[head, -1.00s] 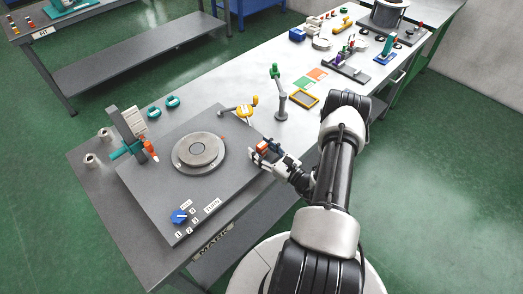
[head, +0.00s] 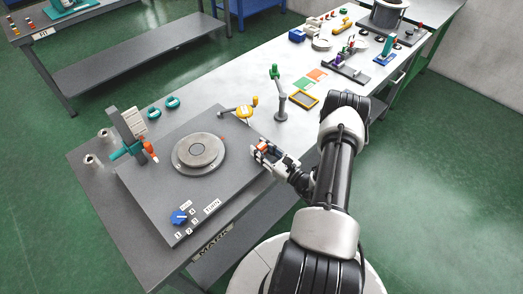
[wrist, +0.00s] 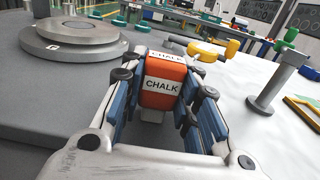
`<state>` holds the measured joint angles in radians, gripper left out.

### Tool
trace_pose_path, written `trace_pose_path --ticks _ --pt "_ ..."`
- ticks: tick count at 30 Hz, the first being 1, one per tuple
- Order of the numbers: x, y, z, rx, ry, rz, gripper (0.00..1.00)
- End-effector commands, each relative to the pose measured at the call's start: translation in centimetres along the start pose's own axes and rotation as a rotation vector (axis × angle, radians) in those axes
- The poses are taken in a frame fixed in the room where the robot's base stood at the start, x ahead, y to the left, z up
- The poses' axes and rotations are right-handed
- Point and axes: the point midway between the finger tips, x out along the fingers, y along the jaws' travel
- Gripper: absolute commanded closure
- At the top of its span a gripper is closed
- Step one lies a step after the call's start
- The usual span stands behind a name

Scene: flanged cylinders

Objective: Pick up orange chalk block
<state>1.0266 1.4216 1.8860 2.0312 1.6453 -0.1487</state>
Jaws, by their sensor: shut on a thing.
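The orange chalk block (wrist: 163,86), with white "CHALK" labels, sits between the two fingers of my gripper (wrist: 160,100) in the wrist view. The blue finger pads press on its left and right sides, so the gripper is shut on it. In the head view the block (head: 265,147) shows as a small orange patch in my gripper (head: 264,154), by the right edge of the grey marking plate. Whether the block touches the surface below is hard to tell.
A round stepped disc (head: 199,152) sits on the grey plate (head: 150,190) to the left. A yellow-handled tool (head: 244,111) and a green-topped post (head: 281,100) stand behind the gripper. A teal stand (head: 128,135) is at the far left.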

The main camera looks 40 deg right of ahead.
Motion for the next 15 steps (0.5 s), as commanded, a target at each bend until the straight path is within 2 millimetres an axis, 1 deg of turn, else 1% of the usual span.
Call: trace_pose_path --ticks 8,11,14,15 --pt "0.0 0.0 0.2 0.000 0.000 0.000 0.96" --pt "0.0 0.0 0.8 0.000 0.000 0.000 0.96" --pt "0.0 -0.1 2.0 -0.002 -0.001 0.000 0.96" --pt "0.0 -0.1 2.6 -0.002 -0.001 0.000 0.96"
